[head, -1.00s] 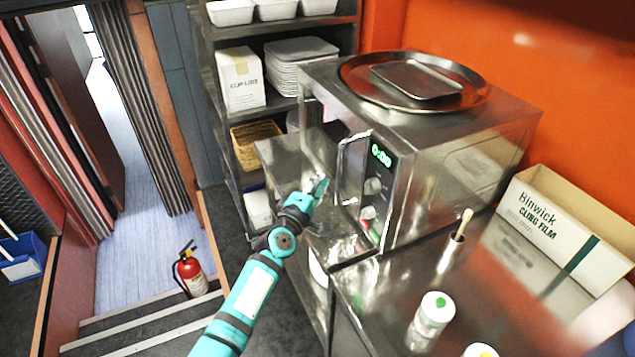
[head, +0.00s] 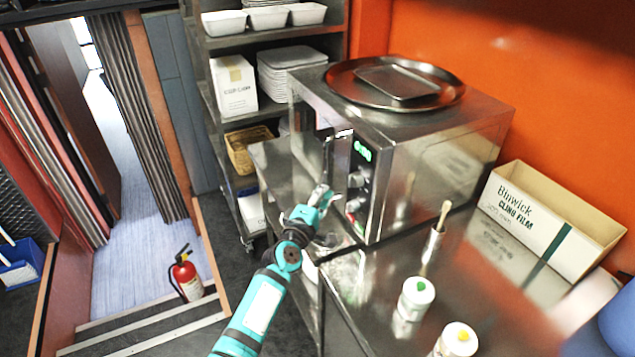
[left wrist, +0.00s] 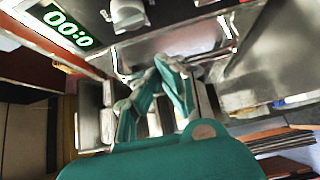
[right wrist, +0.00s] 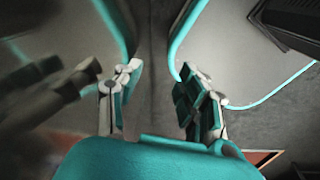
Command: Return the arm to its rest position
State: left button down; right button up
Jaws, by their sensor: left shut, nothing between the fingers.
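My left arm comes in from the bottom of the head view, and its gripper (head: 322,194) is shut and empty. It is in front of the steel microwave (head: 430,160), low and to the left of the control knobs in the picture. The left wrist view shows the teal fingers (left wrist: 158,95) close together, with the microwave's lit green display (left wrist: 68,25) at upper left. My right gripper (right wrist: 155,95) shows only in the right wrist view. Its two fingers are apart with nothing between them, above a grey floor. Whether the microwave door is fully closed is unclear.
A round steel tray (head: 345,88) lies on the microwave. A shelf rack (head: 205,70) stands behind. A fire extinguisher (head: 187,277) stands by the steps at left.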

pick_arm(q)
jog(key=s+a+f+m+g, duration=0.35)
jog(key=s+f+m, duration=0.2)
jog(key=s, duration=0.55)
jog(key=s+a+f+m+g, duration=0.35)
jog(key=s+f+m, duration=0.2)
jog(key=s, duration=0.45)
jog(key=s+a+m+g+y, duration=0.25)
jog(key=s+a, duration=0.45)
jog(key=s, duration=0.5)
jog(key=s+a+m+g+y, duration=0.2)
jog(key=s+a+g+y, duration=0.2)
jog(key=s+a, duration=0.55)
jog(key=s+d+f+b, duration=0.1)
jog(key=s+f+b, duration=0.1)
jog(key=f, duration=1.3)
jog(key=s+d+f+b, duration=0.1)
jog(key=f+b, duration=0.1)
jog(key=f, duration=1.3)
jog(key=s+a+f+g+b, duration=0.2)
jog(key=s+f, duration=1.5)
jog(key=f, duration=0.2)
jog(key=shift+s+a+f, duration=0.15)
jog(key=shift+a+f, duration=0.15)
jog(key=shift+a, duration=0.05)
pick_arm(e)
notch_tip(320, 180, down, 6)
jog(key=a, duration=0.1)
jog(key=shift+a+f, duration=0.15)
jog(key=shift+a, duration=0.25)
